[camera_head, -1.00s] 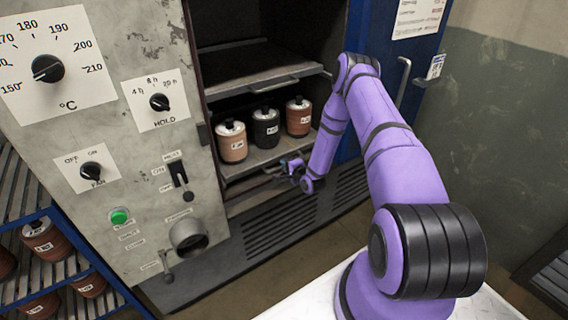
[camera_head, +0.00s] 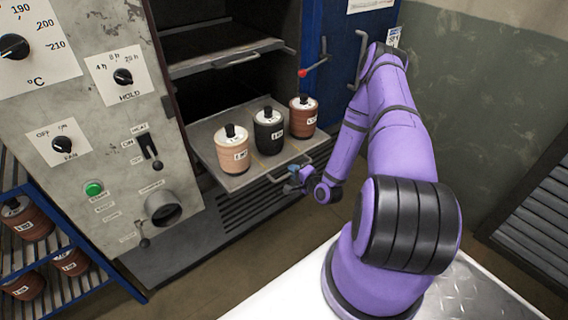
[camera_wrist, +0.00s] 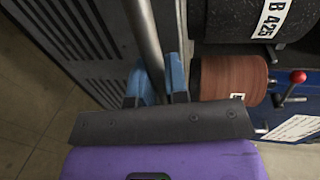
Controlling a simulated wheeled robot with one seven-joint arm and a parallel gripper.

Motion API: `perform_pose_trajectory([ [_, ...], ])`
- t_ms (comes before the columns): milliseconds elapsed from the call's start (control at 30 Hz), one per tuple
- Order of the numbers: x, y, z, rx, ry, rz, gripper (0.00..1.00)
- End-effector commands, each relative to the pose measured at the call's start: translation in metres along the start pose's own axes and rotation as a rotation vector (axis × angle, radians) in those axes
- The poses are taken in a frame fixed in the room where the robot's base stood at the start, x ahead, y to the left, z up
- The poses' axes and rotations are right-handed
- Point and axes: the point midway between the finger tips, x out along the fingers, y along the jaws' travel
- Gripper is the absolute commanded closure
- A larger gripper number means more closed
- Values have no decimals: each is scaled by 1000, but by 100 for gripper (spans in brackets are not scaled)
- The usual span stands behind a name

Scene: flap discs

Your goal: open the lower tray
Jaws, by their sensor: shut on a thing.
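The lower tray (camera_head: 212,140) sticks out of the oven towards me, carrying two brown disc stacks (camera_head: 232,155) (camera_head: 303,118) and a black one (camera_head: 268,135) between them, all upright. My gripper (camera_head: 297,178) is at the handle (camera_head: 284,174) on the tray's front edge. In the wrist view the blue fingers (camera_wrist: 161,80) are shut around the grey handle bar (camera_wrist: 145,38). The black stack (camera_wrist: 240,18) and a brown stack (camera_wrist: 225,78) show close beside the fingers there. The tray's rear end is hidden inside the oven.
The upper tray (camera_head: 215,58) sits above, inside the oven. The control panel (camera_head: 75,125) stands left, and a blue rack (camera_head: 25,265) with brown stacks at the lower left. The blue door (camera_head: 340,40) stands open behind my arm. A red-knobbed lever (camera_head: 302,73) is near it.

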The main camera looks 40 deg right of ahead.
Motion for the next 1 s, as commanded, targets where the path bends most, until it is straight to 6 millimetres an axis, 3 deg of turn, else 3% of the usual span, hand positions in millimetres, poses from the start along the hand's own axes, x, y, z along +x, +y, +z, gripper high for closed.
perform_pose_trajectory([
  [100,-22,6,0,3,2,4,100],
  [333,-47,10,0,0,0,1,100],
  [867,-54,12,-1,-1,0,1,100],
  [900,-54,12,-1,-1,0,1,76],
  [967,-54,12,-1,-1,0,1,62],
  [1000,-54,12,0,-1,0,1,61],
])
